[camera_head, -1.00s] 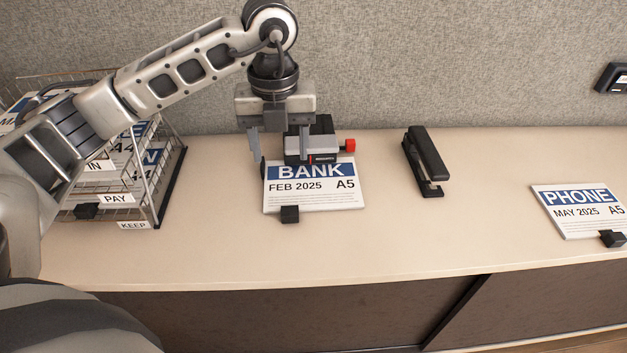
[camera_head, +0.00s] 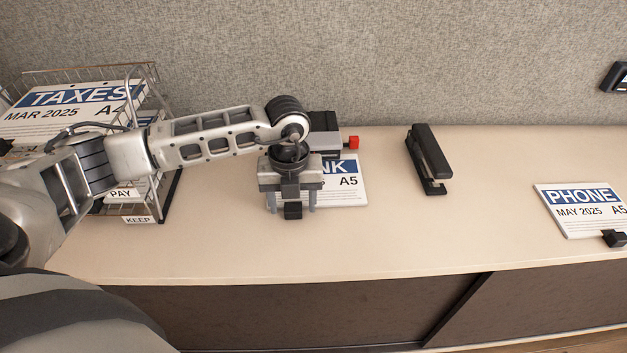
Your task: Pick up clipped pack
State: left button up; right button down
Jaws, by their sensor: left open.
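A clipped pack marked BANK, A5 (camera_head: 346,184), lies flat on the counter, its left part hidden under my gripper and wrist. Its black clip (camera_head: 293,211) shows at the front edge. My left gripper (camera_head: 292,207) is over the front left of this pack, pointing down, with its fingers apart on either side of the clip. I cannot tell whether the fingers touch the pack. Another clipped pack marked PHONE, A5 (camera_head: 578,211), lies at the right with its black clip (camera_head: 614,238) at the front. My right gripper is not in view.
A wire tray rack (camera_head: 160,192) with labelled levels stands at the left, a TAXES pack (camera_head: 75,108) on top. The counter (camera_head: 470,225) front is clear.

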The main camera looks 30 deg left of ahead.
pick_arm(q)
jog(key=shift+f, duration=0.2)
grip_shut()
jog(key=shift+r, duration=0.1)
